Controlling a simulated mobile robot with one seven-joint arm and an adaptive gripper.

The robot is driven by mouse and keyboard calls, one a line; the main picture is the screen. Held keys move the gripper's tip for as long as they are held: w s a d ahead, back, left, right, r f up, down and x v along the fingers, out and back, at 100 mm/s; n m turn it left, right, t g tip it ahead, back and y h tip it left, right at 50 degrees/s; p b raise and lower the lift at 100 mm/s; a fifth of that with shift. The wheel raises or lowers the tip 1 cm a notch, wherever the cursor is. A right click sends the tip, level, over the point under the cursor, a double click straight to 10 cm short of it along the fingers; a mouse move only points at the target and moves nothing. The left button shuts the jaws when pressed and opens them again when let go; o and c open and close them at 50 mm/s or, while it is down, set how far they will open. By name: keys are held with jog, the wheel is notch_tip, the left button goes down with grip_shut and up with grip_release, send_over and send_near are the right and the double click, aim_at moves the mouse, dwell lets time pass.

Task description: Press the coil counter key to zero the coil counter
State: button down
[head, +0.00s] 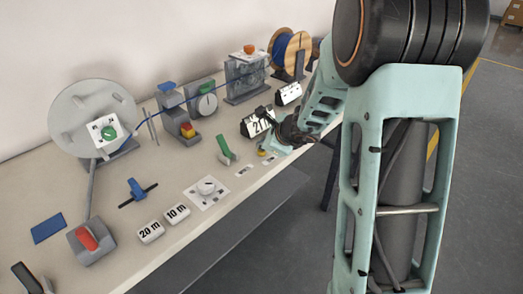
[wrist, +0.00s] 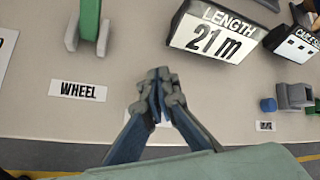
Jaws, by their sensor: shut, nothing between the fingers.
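The length counter (head: 257,122) is a black box on the bench with a white face. In the wrist view the counter (wrist: 213,38) reads "LENGTH 21 m". My gripper (wrist: 158,76) is shut and empty, its fingertips together, pointing down over the bench in front and to the left of the counter. In the head view my gripper (head: 290,130) is dark and partly hidden by my arm. A small yellow piece (head: 262,153) shows beside it; I cannot tell whether this is the key. A white label is mostly hidden behind the fingers in the wrist view.
A green lever (head: 225,150) stands left of my gripper, with a "WHEEL" label (wrist: 77,90) in front. A second display (wrist: 293,42) and a grey block with a blue knob (wrist: 268,104) are at right. The bench's front edge is close.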

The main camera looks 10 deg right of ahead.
jog(key=shift+f, duration=0.25)
jog(key=shift+r, duration=0.1)
dwell(0.4)
jog(key=shift+r+p, duration=0.55)
jog(key=shift+r, duration=0.3)
notch_tip(320, 180, up, 5)
jog(key=p, duration=0.4)
jog(key=shift+r, duration=0.15)
dwell(0.4)
